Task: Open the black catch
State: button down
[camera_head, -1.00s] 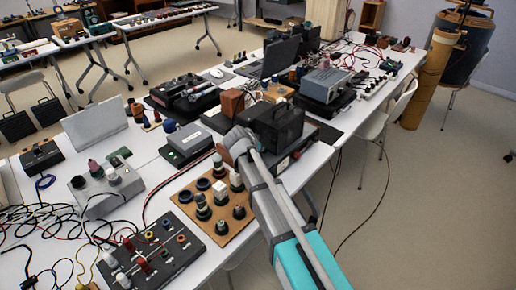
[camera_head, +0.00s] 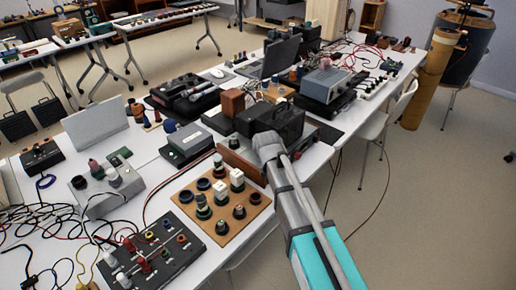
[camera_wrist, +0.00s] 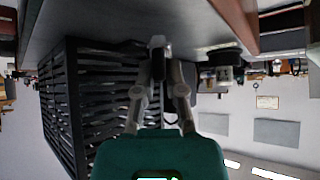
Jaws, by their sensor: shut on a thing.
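In the wrist view my gripper (camera_wrist: 159,56) is shut on a small dark piece, which looks like the black catch (camera_wrist: 158,42). The catch is mostly hidden between the fingertips, and its exact position cannot be made out. The black slatted box (camera_wrist: 75,105) stands just left of the fingers. In the head view this black box (camera_head: 283,119) stands on the table beyond my arm's end. My wrist covers the near side there, so the fingertips and the catch are hidden.
A brown panel (camera_head: 238,163) stands left of my wrist. A wooden board with knobs (camera_head: 231,225), a grey instrument (camera_head: 187,142) and a black switch panel (camera_head: 152,257) lie to the left. The floor to the right is mostly clear, with a cable and chair.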

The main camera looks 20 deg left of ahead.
jog(key=n+g+y, duration=0.1)
jog(key=n+y, duration=0.1)
jog(key=n, duration=0.1)
jog(key=shift+n+g, duration=0.4)
jog(key=shift+n+g+y, duration=0.8)
jog(key=shift+n+g, duration=0.2)
jog(key=shift+n, duration=0.5)
jog(key=shift+d, duration=0.1)
jog(key=c, duration=0.7)
grip_release()
notch_tip(320, 180, up, 9)
jog(key=p, duration=0.9)
jog(key=shift+r, duration=0.15)
jog(key=shift+r+p, duration=0.2)
jog(key=shift+p, duration=0.15)
